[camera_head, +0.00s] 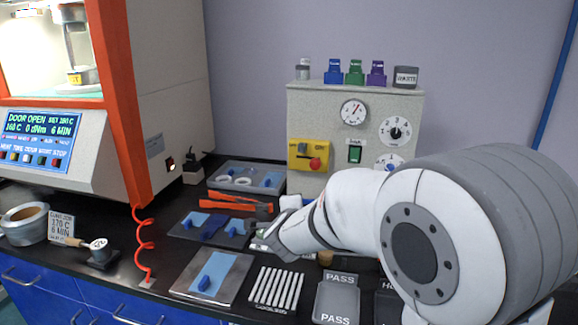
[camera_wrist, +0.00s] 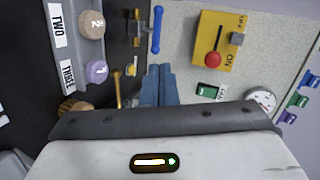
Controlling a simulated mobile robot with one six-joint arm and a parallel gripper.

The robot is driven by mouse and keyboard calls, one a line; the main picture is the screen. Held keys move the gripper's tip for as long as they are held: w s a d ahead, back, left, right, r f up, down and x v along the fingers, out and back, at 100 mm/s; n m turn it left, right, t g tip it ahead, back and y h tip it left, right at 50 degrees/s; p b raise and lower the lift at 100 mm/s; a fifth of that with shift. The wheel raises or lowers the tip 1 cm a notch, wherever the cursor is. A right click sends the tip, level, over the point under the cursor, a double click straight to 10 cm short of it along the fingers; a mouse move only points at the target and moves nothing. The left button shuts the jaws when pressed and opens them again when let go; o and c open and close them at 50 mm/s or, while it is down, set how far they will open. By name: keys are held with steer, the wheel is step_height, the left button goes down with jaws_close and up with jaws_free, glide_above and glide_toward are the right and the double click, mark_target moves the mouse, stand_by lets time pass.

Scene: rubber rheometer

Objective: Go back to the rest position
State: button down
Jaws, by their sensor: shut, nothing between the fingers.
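My gripper shows in the wrist view as two blue fingers (camera_wrist: 160,84) held together, with nothing between them. In the head view my arm reaches in from the right, and its end is low over the middle of the black bench, near a dark mat with blue items (camera_head: 212,228). The fingertips are hard to make out there. In the wrist view the fingers point toward the base of the grey control box, beside a blue-handled part (camera_wrist: 156,30).
A rheometer with an orange frame (camera_head: 118,100) stands at the left. The grey control box (camera_head: 330,112) stands behind my arm, with small bottles on top. A steel plate (camera_head: 230,262), a slotted cooling rack (camera_head: 276,288) and PASS trays (camera_head: 338,300) lie along the front.

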steer(key=s+d+r+n+g+y+p, duration=0.1)
steer(key=s+r+n+g+y+p, duration=0.1)
steer(key=s+r+n+p, duration=0.25)
steer(key=s+d+r+n+g+y+p, duration=0.2)
steer(key=s+r+n, duration=0.1)
steer(key=s+n, duration=0.4)
steer(key=s+d+n+g+h+p, duration=0.1)
steer(key=s+d+n+g+p, duration=0.1)
steer(key=s, duration=0.7)
steer(key=s+d+n+g+h+p, duration=0.1)
steer(key=s+d+n+g+p, duration=0.1)
steer(key=s+d+n+g, duration=0.2)
steer(key=s+d, duration=0.3)
steer(key=s, duration=0.3)
steer(key=shift+s+r+g+p, duration=0.3)
steer(key=shift+g+p, duration=0.1)
steer(key=shift+a, duration=0.15)
